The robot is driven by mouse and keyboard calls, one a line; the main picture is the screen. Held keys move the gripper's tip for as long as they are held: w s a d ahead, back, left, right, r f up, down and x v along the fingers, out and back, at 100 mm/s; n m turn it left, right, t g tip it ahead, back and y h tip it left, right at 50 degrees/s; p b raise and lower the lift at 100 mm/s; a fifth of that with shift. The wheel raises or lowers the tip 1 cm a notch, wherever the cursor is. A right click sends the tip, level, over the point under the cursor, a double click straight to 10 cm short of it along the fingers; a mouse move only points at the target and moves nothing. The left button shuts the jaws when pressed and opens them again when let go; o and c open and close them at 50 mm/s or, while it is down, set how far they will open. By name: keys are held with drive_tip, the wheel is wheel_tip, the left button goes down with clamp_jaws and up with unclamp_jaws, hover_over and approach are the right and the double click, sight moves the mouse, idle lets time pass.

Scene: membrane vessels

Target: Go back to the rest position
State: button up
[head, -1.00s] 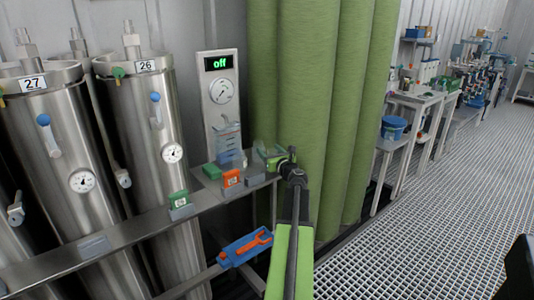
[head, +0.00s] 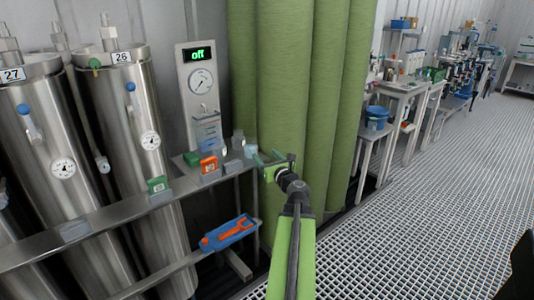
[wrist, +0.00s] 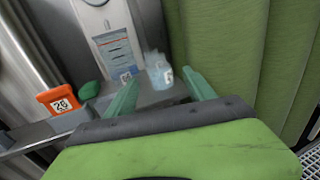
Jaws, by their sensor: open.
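My gripper (head: 268,160) is at the right end of the grey shelf in the head view, in front of the green curtain. Its jaws are open, and nothing is held between them. In the wrist view, my gripper (wrist: 160,95) shows two teal fingers spread apart. A small clear beaker-like vessel (wrist: 159,72) stands on the shelf beyond the fingers, apart from them. My green arm reaches up from the bottom of the head view.
The shelf (head: 112,208) holds an orange block (head: 209,165) and green blocks (head: 158,184). Steel vessels (head: 125,140) stand at left. A blue tray (head: 230,234) with an orange wrench sits below. The green curtain (head: 290,110) is close by. The grated floor (head: 420,190) is clear at right.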

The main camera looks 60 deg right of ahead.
drive_tip(key=shift+a, duration=0.4)
